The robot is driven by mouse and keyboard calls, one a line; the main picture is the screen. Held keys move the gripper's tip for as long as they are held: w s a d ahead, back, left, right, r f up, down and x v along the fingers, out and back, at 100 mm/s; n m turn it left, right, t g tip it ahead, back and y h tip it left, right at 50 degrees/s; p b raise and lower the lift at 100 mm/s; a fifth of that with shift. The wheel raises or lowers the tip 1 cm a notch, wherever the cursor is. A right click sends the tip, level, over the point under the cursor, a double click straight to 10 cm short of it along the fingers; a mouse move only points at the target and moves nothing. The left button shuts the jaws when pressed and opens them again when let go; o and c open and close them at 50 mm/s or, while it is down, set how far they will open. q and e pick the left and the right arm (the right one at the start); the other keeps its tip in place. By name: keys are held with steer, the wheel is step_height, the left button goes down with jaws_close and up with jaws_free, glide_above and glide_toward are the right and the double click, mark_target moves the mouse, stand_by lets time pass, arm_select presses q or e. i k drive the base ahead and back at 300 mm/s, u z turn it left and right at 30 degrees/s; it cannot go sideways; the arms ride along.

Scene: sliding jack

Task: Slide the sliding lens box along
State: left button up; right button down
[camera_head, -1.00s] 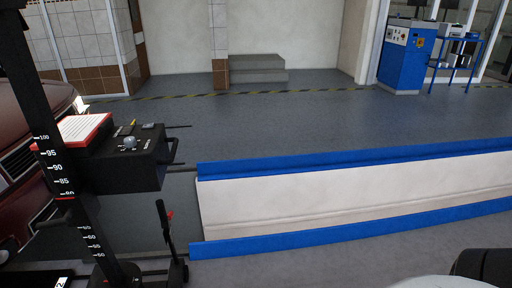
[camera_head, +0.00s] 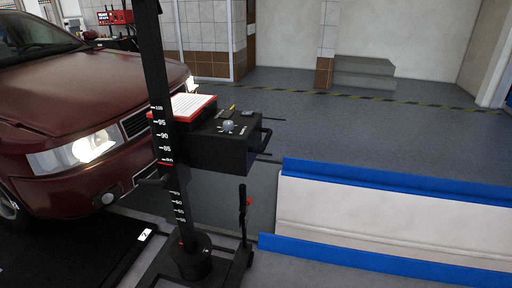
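The black lens box (camera_head: 222,143) sits on a tall black post (camera_head: 165,120) with a white number scale. A red-edged white panel (camera_head: 190,105) and a small round knob (camera_head: 229,125) are on its top. A dark handle (camera_head: 266,138) sticks out on its right side. The post stands on a dark base (camera_head: 194,258) on the floor, with an upright lever (camera_head: 243,212) beside it. Neither of my grippers shows in the head view.
A dark red car (camera_head: 62,110) with lit headlights stands on the left, close behind the post. A pit with blue edges (camera_head: 400,184) runs along the right. Grey floor (camera_head: 330,125) lies open beyond, up to grey steps (camera_head: 364,77).

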mark_target(204, 144)
steer(key=z, duration=0.2)
steer(key=k, duration=0.3)
steer(key=u, duration=1.05)
steer(key=i, duration=1.2)
